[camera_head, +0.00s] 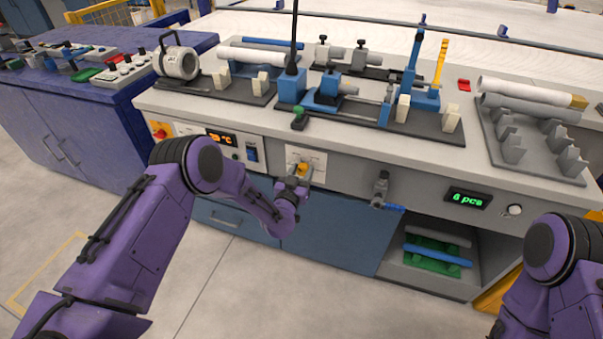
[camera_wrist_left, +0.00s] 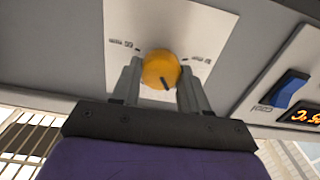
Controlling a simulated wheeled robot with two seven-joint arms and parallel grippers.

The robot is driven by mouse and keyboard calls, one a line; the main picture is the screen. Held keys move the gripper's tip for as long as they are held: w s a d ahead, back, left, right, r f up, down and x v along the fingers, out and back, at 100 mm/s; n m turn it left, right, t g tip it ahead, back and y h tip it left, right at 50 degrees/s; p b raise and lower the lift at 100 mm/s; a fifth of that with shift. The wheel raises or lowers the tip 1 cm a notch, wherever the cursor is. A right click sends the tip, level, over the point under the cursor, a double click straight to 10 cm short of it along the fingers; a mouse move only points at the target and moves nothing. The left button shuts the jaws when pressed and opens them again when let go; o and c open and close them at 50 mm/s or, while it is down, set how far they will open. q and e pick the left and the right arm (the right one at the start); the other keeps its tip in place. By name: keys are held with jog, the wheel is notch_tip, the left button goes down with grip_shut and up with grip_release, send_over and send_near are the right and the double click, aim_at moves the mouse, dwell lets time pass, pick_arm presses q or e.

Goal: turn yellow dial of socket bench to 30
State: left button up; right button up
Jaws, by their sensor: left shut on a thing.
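The yellow dial (camera_head: 302,169) sits on a white plate (camera_head: 318,160) on the front panel of the socket bench (camera_head: 345,172). It shows larger in the left wrist view (camera_wrist_left: 160,66), with a dark pointer mark toward its lower edge. The scale marks on the plate are too blurred to read. My left gripper (camera_head: 297,178) is at the dial, and in the left wrist view its two fingers (camera_wrist_left: 158,85) stand on either side of the dial, shut on it. My right arm (camera_head: 560,260) shows at the right edge of the head view; its gripper is out of view.
An orange display (camera_head: 221,138) and blue switch (camera_head: 251,154) are left of the dial. A valve with a blue handle (camera_head: 381,192) and a green display (camera_head: 467,199) are to the right. Pipes and fixtures stand on the bench top. An open shelf (camera_head: 432,272) is below right.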

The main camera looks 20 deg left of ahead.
pick_arm(q)
jog(key=shift+f, duration=0.1)
jog(key=n+b, duration=0.1)
jog(key=n, duration=0.2)
jog(key=shift+b, duration=0.35)
jog(key=n+b, duration=0.1)
jog(key=n, duration=0.3)
jog(key=shift+a+f+b, duration=0.1)
jog(key=shift+a+b, duration=0.05)
jog(key=shift+b, duration=0.15)
jog(key=n+b, duration=0.2)
jog(key=n, duration=0.2)
jog(key=shift+n, duration=0.4)
jog(key=shift+n+b, duration=0.35)
jog(key=shift+n, duration=0.45)
jog(key=o, duration=1)
